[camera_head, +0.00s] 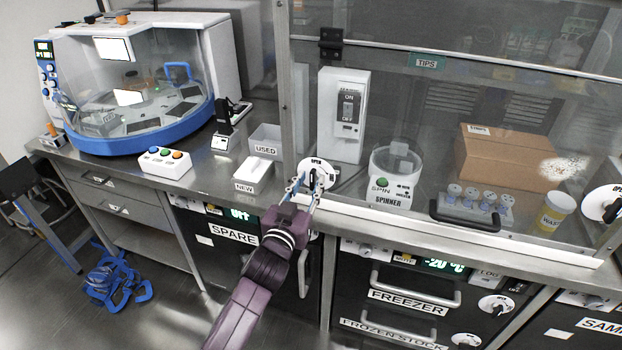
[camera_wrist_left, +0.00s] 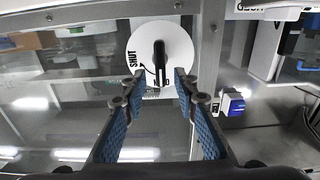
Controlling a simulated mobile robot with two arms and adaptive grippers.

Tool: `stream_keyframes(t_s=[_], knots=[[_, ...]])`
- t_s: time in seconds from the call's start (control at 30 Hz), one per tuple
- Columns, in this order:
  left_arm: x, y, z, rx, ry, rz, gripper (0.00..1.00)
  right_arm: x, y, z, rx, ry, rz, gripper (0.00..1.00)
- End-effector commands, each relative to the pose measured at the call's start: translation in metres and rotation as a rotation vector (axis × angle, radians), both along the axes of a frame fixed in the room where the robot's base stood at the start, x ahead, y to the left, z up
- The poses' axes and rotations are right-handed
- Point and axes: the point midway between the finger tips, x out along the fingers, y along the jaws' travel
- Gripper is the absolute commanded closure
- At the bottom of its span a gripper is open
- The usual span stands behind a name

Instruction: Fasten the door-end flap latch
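A round white latch dial (camera_head: 318,165) with a black handle is on the left end of the clear hood's front frame; "OPEN" shows at its top. In the left wrist view the dial (camera_wrist_left: 180,42) fills the top middle, with "SHUT" at its left side. Its black handle (camera_wrist_left: 160,60) stands roughly upright in that picture. My left gripper (camera_head: 306,186) is in front of this dial. In the left wrist view the blue-padded fingers (camera_wrist_left: 159,85) are apart, one on each side of the handle, with gaps visible. I cannot tell how deep the handle sits between them. My right gripper is not in view.
A second dial (camera_head: 603,204) is at the hood's right end. Behind the clear panel stand a switch box (camera_head: 342,115), a spinner (camera_head: 397,175) and a cardboard box (camera_head: 505,157). A "NEW" tray (camera_head: 253,172) lies left of the latch. Freezer handles (camera_head: 415,289) project below.

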Motion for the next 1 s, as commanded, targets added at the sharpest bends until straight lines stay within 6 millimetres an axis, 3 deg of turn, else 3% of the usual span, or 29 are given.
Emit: stream_keyframes(t_s=[0.17,0.47,0.73,1.0], knots=[[0.0130,-0.0039,0.0003,0.002,-0.002,0.000,0.72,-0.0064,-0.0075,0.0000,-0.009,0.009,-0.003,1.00],[0.0150,-0.0048,-0.0006,0.001,0.001,0.000,0.72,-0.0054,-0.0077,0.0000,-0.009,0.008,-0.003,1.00],[0.0149,-0.0047,-0.0006,0.001,0.001,0.000,1.00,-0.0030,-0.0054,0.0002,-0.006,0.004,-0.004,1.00],[0.0147,-0.0050,-0.0007,0.006,-0.001,-0.001,1.00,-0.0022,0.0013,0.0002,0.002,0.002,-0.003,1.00]])
